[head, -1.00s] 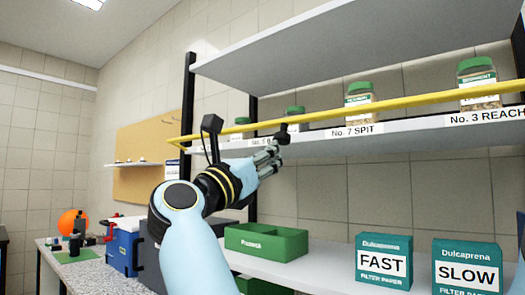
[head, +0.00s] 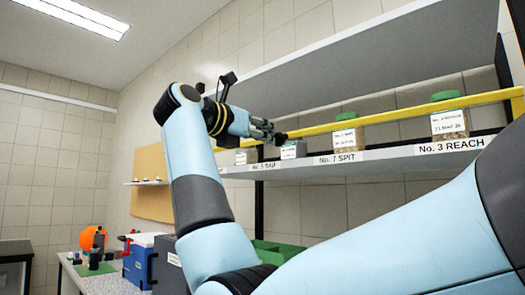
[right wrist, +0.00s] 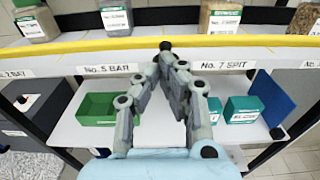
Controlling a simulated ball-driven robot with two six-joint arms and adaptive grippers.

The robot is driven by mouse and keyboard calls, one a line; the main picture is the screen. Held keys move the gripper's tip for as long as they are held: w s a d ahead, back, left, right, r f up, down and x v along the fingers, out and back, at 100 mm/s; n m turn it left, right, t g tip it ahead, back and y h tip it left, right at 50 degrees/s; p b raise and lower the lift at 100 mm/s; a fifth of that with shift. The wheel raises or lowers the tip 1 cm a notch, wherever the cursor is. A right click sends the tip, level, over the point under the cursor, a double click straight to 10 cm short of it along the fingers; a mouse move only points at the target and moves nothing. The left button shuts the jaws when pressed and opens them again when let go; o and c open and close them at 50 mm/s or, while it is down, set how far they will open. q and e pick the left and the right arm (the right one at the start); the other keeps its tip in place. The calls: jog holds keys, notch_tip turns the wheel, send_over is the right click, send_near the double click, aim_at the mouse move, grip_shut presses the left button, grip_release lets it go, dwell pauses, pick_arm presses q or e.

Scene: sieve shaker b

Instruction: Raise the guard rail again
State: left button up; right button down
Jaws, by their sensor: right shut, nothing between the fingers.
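The guard rail (head: 400,112) is a long yellow bar along the front of the jar shelf, in front of the jars in the head view. It also spans the right wrist view (right wrist: 240,41). My right gripper (head: 278,137) is near the rail's visible left part, its fingers pointing right. In the right wrist view its fingertips (right wrist: 166,47) meet at the rail's near edge, with nothing between them. I cannot tell whether they touch the rail. My own arm hides part of the shelf. My left gripper is not in view.
Jars with green lids (head: 449,118) stand behind the rail on the labelled shelf (head: 385,155). A second shelf (head: 370,55) hangs above. Below are a green tray (right wrist: 97,108) and teal filter-paper boxes (right wrist: 242,109). A dark upright (head: 260,212) supports the shelf's left side.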

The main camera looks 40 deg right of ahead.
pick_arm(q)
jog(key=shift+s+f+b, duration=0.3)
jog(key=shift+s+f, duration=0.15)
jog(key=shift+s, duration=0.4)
pick_arm(e)
jog(key=shift+d+r, duration=1.15)
jog(key=shift+r, duration=0.3)
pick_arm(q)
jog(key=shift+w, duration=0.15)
